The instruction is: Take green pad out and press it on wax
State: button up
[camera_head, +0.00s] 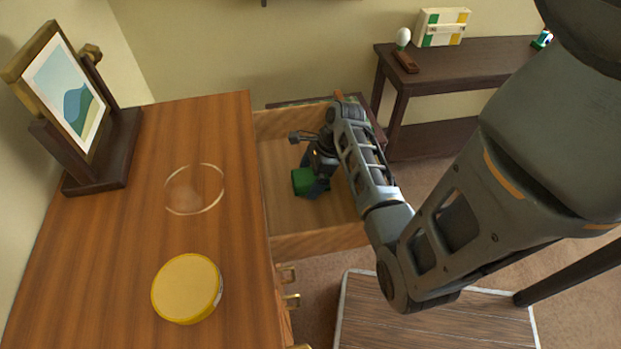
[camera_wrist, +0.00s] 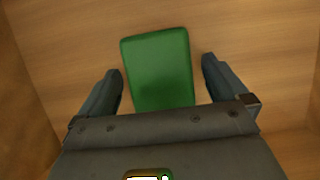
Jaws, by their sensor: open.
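The green pad (camera_head: 302,181) lies on the floor of an open drawer (camera_head: 285,212) in the dresser's side. In the wrist view the green pad (camera_wrist: 158,62) sits between the two fingers of my gripper (camera_wrist: 160,88), with a gap on each side. My gripper (camera_head: 314,186) is open and reaches down into the drawer; it partly hides the pad in the head view.
A framed picture (camera_head: 68,95) on a dark stand is at the dresser's back left. The drawer walls surround my gripper. A dark side table (camera_head: 455,65) with a box (camera_head: 442,27) stands at the back right. The dresser top around the tin is clear.

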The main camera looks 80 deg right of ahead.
aim_at(311, 175)
jog(key=shift+f, duration=0.1)
dwell(0.3)
jog(key=c, duration=1.1)
jog(key=shift+b, duration=0.45)
notch_tip(311, 175, up, 10)
jog(key=shift+r+p, duration=0.25)
jog(key=shift+p, duration=0.55)
